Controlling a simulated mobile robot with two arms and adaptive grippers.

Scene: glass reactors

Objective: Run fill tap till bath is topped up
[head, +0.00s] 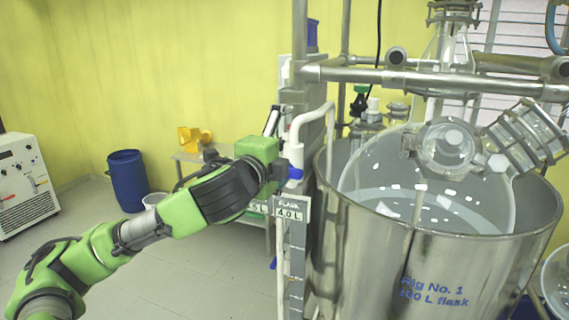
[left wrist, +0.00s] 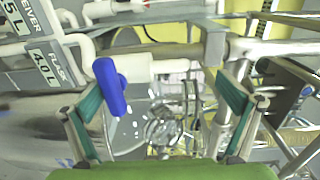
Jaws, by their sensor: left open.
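The fill tap has a blue lever (head: 295,174) on a white pipe (head: 296,135) beside the bath. In the left wrist view the blue lever (left wrist: 110,87) hangs tilted, close to the left finger. My left gripper (head: 284,152) is at the tap; its fingers (left wrist: 160,112) are spread apart with the lever between them, nearer the left one. I cannot tell whether a finger touches it. The bath is a steel tub (head: 435,270) marked "Rig No. 1", with a big glass flask (head: 380,180) inside. The bath's water level is hard to make out. My right gripper is not in view.
Metal frame pipes (head: 430,78) cross above the tub. A "FLASK 4.0 L" sign (head: 291,208) hangs just below the tap. A blue drum (head: 128,180) and a white chiller unit (head: 22,185) stand at the left. The floor between is mostly clear.

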